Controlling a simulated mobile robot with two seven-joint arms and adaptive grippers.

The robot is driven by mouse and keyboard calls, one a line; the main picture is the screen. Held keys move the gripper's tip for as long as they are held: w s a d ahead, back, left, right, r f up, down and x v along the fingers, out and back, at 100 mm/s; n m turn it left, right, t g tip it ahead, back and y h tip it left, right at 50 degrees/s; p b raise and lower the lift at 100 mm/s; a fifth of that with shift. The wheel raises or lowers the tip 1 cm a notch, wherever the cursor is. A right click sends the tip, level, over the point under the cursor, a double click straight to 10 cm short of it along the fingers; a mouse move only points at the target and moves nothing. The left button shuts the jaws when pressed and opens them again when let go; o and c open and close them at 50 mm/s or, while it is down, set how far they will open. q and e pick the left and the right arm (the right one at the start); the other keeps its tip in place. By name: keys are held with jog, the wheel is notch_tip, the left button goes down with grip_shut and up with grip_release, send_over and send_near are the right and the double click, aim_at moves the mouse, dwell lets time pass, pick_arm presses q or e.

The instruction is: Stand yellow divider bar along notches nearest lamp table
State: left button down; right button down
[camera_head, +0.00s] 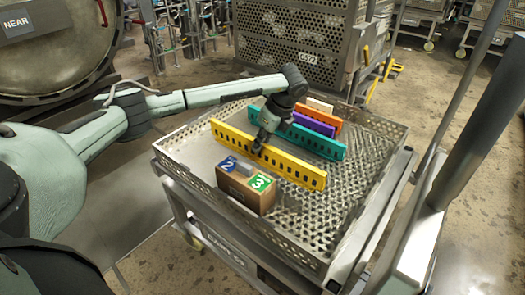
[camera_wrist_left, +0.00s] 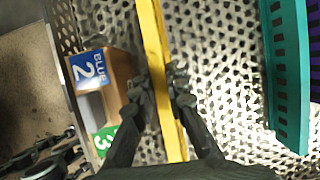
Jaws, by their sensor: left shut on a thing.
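The yellow divider bar (camera_head: 290,167) is a long slotted strip standing on edge inside the perforated metal basket (camera_head: 190,178). My left gripper (camera_head: 259,146) is shut on the bar near its middle, from above. In the left wrist view the two dark fingertips (camera_wrist_left: 162,82) close on either side of the yellow bar (camera_wrist_left: 155,45). Whether the bar touches the basket floor or sits in notches cannot be told. I see no lamp table that I can identify. My right gripper is not in view.
A teal bar (camera_head: 322,146), a purple bar (camera_head: 314,124) and an orange bar (camera_head: 325,113) stand behind the yellow one. A cardboard box (camera_head: 238,193) with blue 2 and green 3 labels sits in front. Perforated floor is free at right.

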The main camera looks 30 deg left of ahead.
aim_at(259, 158)
pick_arm(q)
notch_tip(259, 158, down, 3)
jog(key=shift+f, duration=0.1)
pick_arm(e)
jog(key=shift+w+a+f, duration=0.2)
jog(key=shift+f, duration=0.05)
pick_arm(q)
jog(key=shift+f, duration=0.1)
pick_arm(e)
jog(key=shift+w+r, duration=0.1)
pick_arm(q)
jog(key=shift+f, duration=0.25)
jog(key=shift+f+b, duration=0.25)
jog(key=shift+b, duration=0.15)
jog(key=c, duration=1.5)
grip_release()
jog(key=shift+c, duration=0.2)
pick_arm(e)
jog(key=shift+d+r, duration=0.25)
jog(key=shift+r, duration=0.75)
